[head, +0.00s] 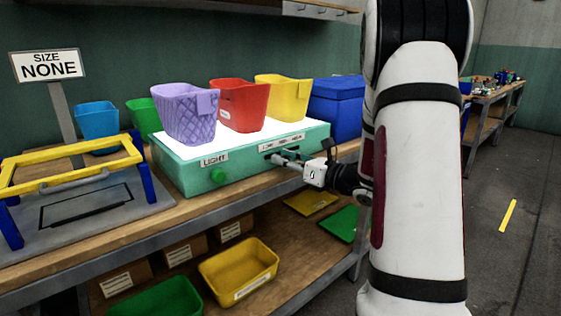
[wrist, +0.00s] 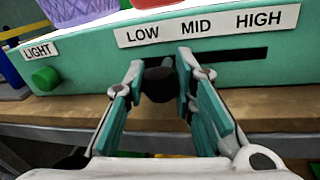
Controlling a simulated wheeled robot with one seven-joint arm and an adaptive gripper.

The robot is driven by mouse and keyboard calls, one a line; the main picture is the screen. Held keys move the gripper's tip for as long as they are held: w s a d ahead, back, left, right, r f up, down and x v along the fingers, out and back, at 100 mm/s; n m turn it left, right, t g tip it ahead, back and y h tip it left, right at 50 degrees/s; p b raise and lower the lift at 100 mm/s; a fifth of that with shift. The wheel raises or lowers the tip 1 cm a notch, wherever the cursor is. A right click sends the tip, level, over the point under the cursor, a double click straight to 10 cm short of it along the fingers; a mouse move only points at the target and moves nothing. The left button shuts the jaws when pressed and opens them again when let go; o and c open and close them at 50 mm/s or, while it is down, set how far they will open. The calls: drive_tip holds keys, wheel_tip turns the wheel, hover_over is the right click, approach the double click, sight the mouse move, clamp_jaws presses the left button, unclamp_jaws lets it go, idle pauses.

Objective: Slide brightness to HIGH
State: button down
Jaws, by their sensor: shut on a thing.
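The teal light box (head: 240,168) sits on the bench with a glowing white top. Its front in the wrist view carries a label strip (wrist: 220,22) reading LOW, MID, HIGH above a dark horizontal slot (wrist: 240,55). A dark slider knob (wrist: 160,84) sits at the left part of the slot, under LOW and toward MID. My gripper (wrist: 160,75) is shut on the knob, one finger on each side. In the head view my gripper (head: 278,158) reaches the box front from the right. The knob is hard to see there.
Purple (head: 185,115), red (head: 240,105) and yellow (head: 283,100) bins stand on the box. A green button (head: 217,176) is left of the slot beside the LIGHT label. A yellow-railed press (head: 75,165) stands at left. The slot to the right of my gripper is clear.

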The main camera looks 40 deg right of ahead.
drive_tip(key=d+p, duration=0.2)
drive_tip(key=d, duration=0.6)
drive_tip(key=shift+w+d, duration=0.15)
drive_tip(key=shift+d, duration=0.25)
drive_tip(key=c, duration=1.3)
unclamp_jaws()
drive_tip(key=shift+d, duration=0.1)
drive_tip(key=shift+c, duration=0.2)
drive_tip(key=shift+o, duration=0.2)
drive_tip(key=v, duration=1.2)
